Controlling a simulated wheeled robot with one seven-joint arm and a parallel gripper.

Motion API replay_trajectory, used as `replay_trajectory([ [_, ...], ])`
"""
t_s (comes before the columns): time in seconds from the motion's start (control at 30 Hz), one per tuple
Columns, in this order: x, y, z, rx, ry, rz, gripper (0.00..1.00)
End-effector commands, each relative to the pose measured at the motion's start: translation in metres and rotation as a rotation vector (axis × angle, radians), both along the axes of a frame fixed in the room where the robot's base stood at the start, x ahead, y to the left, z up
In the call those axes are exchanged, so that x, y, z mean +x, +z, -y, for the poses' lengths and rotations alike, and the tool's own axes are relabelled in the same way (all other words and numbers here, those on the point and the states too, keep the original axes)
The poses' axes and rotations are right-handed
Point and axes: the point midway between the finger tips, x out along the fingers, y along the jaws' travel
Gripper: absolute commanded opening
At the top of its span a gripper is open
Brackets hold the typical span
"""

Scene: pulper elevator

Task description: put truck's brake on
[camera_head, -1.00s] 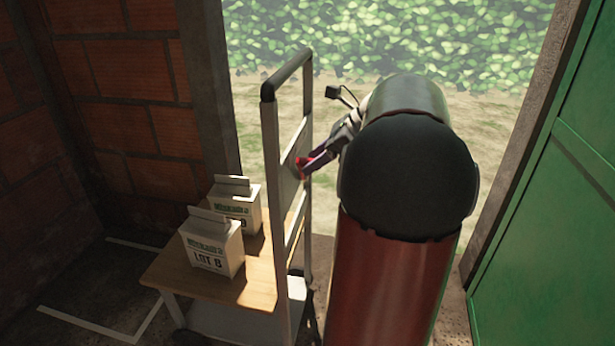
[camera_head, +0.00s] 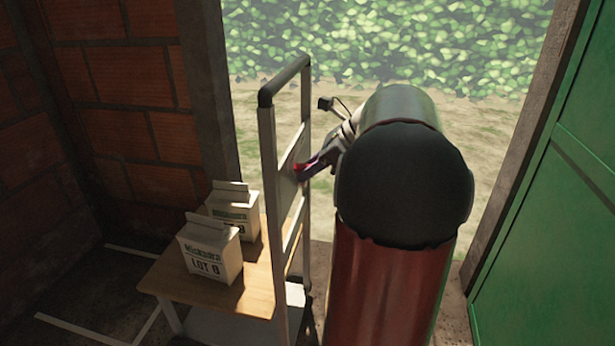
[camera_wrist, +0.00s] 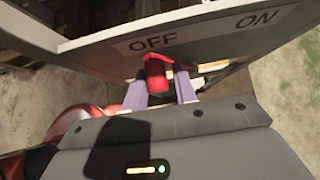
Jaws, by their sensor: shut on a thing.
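The truck is a hand trolley with a grey upright frame (camera_head: 267,150), a dark push bar (camera_head: 288,78) and a wooden deck (camera_head: 167,280). A grey panel on its frame (camera_head: 288,178) carries the white OFF/ON label, which shows in the wrist view (camera_wrist: 205,34). The red brake lever (camera_wrist: 155,68) sits just below the word OFF, left of ON. My gripper (camera_wrist: 162,92) is shut on this lever, with one finger on each side of it. In the head view, my gripper (camera_head: 303,171) reaches the panel from the right. The lever's base is partly hidden.
A brick wall (camera_head: 110,120) is at left. A green door (camera_head: 555,200) stands at right. The doorway behind opens onto bare ground (camera_head: 270,110).

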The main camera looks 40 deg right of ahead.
Motion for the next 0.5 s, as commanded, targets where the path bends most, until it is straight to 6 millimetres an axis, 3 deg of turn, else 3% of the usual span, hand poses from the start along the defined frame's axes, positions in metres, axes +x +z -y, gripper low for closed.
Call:
replay_trajectory([
  [0.5, 0.0025, 0.0023, 0.0013, 0.007, 0.009, -0.008, 0.16],
])
